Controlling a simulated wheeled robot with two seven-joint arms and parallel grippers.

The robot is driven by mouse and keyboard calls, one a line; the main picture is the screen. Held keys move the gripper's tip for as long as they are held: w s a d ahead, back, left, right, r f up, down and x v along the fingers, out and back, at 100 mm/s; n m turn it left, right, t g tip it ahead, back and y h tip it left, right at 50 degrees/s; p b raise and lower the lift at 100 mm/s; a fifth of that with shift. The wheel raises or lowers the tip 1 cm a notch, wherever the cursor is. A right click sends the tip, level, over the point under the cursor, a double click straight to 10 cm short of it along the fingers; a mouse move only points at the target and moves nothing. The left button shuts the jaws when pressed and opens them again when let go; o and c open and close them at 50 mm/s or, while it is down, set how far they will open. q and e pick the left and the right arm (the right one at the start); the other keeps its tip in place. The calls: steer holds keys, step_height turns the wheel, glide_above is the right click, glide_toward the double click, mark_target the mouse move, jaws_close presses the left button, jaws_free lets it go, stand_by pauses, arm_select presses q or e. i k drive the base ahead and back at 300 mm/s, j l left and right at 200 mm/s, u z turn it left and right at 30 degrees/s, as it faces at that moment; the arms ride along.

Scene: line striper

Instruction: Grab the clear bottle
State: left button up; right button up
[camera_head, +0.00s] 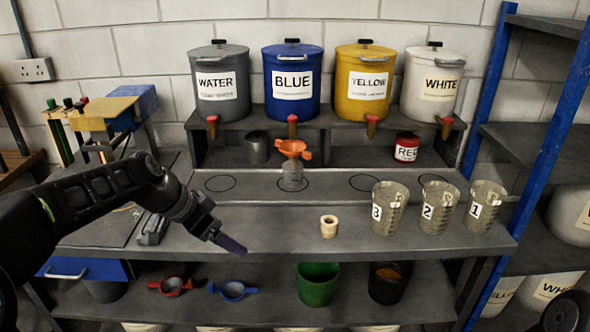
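A small see-through grey bottle (291,178) stands upright on the raised shelf step, in line with the blue drum's tap. An orange funnel (293,149) sits on top of it and hides its mouth. My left gripper (231,244) is in front of the bench, to the left of and nearer than the bottle, apart from it. It is seen from the side, so its opening does not show. No thing shows in it. My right gripper is not in view.
Drums labelled water (222,105), blue (292,108), yellow (364,103) and white (431,104) stand above with taps. Numbered cups 3 (388,216), 2 (436,214) and 1 (484,212) and a beige ring (329,230) stand on the bench. Its middle is mostly clear.

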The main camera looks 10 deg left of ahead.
mark_target(293, 170)
steer(key=i, duration=1.35)
